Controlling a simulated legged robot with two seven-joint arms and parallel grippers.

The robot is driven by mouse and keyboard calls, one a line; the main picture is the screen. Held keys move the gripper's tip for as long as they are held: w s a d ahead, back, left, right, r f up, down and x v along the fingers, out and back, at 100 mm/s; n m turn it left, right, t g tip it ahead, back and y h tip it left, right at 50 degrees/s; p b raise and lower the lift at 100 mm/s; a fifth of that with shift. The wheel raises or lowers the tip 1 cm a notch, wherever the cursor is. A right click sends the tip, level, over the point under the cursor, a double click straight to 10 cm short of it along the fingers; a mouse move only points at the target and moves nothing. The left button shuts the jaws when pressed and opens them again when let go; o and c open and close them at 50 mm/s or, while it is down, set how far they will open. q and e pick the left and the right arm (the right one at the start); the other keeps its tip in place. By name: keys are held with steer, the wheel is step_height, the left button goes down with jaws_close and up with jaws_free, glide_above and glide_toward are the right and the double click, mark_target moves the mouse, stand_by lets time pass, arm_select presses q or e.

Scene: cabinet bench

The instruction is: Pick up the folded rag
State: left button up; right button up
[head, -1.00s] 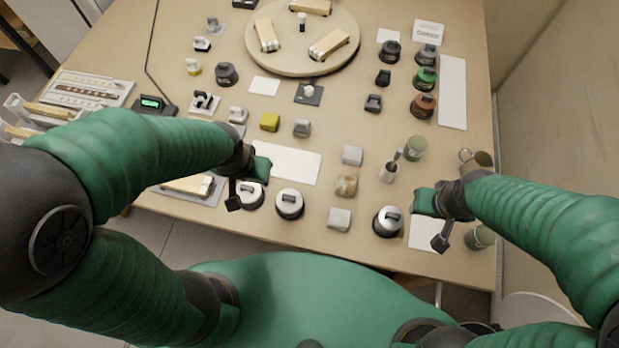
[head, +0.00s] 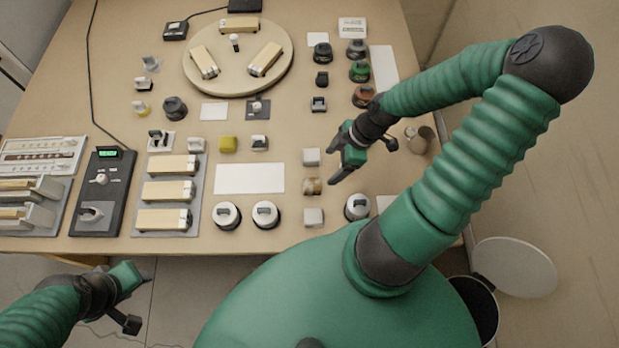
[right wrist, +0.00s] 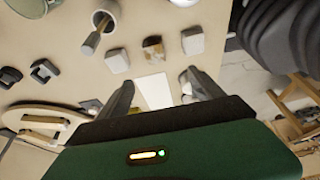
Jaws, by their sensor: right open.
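No cloth is clearly recognisable as the folded rag. The likeliest is a mottled brown-and-white block (head: 312,187), between a pale grey block (head: 311,157) and a lighter one (head: 313,217). In the right wrist view the mottled block (right wrist: 153,48) is beyond the fingertips, in the middle of the row. My right gripper (head: 342,160) is open and empty, above the table just right of the row. In the right wrist view its fingers (right wrist: 163,82) stand apart. My left gripper (head: 138,296) is off the table at the lower left; its jaw opening is unclear.
A white mat (head: 249,178) lies left of the row. Silver-lidded jars (head: 265,214) stand near the front edge. A cup with a handled tool (right wrist: 104,22) and a metal mug (head: 418,138) are close by. A round turntable (head: 237,82) is at the back.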

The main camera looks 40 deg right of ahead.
steer(key=b, duration=0.3)
glide_toward(314, 184)
steer(key=b+x, duration=0.1)
steer(key=x, duration=0.3)
steer(key=shift+w+a+b, duration=0.15)
steer(key=shift+a+b, duration=0.05)
steer(key=shift+b, duration=0.1)
steer(key=shift+w+a+f, duration=0.1)
steer(key=shift+a+f, duration=0.3)
steer(key=shift+f, duration=0.15)
steer(key=x, duration=0.2)
steer(key=d+b+x, duration=0.1)
steer(key=x, duration=0.1)
steer(key=shift+a+f, duration=0.1)
steer(key=shift+f, duration=0.4)
arm_select(q)
steer(key=f, duration=0.2)
steer(key=d+f, duration=0.1)
steer(key=f, duration=0.2)
steer(key=shift+w+d+f, duration=0.1)
steer(key=shift+d+f, duration=0.05)
steer(key=shift+f, duration=0.2)
arm_select(e)
steer(key=shift+a+r, duration=0.1)
steer(key=shift+a, duration=0.05)
steer(key=c, duration=1.4)
